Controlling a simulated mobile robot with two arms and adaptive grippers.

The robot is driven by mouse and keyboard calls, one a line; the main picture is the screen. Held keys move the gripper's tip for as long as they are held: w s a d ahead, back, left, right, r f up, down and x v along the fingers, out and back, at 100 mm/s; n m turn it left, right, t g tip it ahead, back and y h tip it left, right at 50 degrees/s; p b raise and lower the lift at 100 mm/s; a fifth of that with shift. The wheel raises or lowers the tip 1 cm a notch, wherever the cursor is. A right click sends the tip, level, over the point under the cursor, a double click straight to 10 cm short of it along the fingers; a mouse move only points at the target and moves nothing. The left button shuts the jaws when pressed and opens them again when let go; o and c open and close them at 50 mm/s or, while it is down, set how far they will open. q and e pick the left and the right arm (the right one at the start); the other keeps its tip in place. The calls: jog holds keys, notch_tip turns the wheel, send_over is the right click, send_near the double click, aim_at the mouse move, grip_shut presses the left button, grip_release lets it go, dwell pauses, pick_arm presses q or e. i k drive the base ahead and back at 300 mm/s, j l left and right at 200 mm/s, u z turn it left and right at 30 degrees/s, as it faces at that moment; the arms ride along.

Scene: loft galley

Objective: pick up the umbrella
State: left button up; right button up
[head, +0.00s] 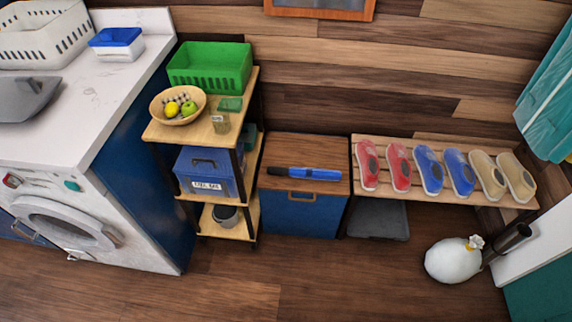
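A folded blue umbrella (313,173) with a black handle at its left end lies flat on the wooden top of a low blue cabinet (301,211). It lies roughly left to right near the middle of the top, with nothing on it. Neither of my grippers shows in the head view.
A wooden shelf cart (185,131) with a green basket (211,66) and a fruit bowl (177,105) stands left of the cabinet. A slatted shoe bench (442,196) with several shoes stands right. A white round object (453,261) sits on the floor at right. The floor before the cabinet is clear.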

aim_at(296, 172)
jog(key=z, duration=2.15)
jog(key=j+u, duration=0.15)
jog(key=u, duration=1.65)
jog(key=i+l+u, duration=0.2)
jog(key=u, duration=0.15)
jog(key=i+l+u, duration=0.2)
jog(key=l+u, duration=0.2)
jog(key=i+l+u, duration=0.15)
jog(key=l+u, duration=0.2)
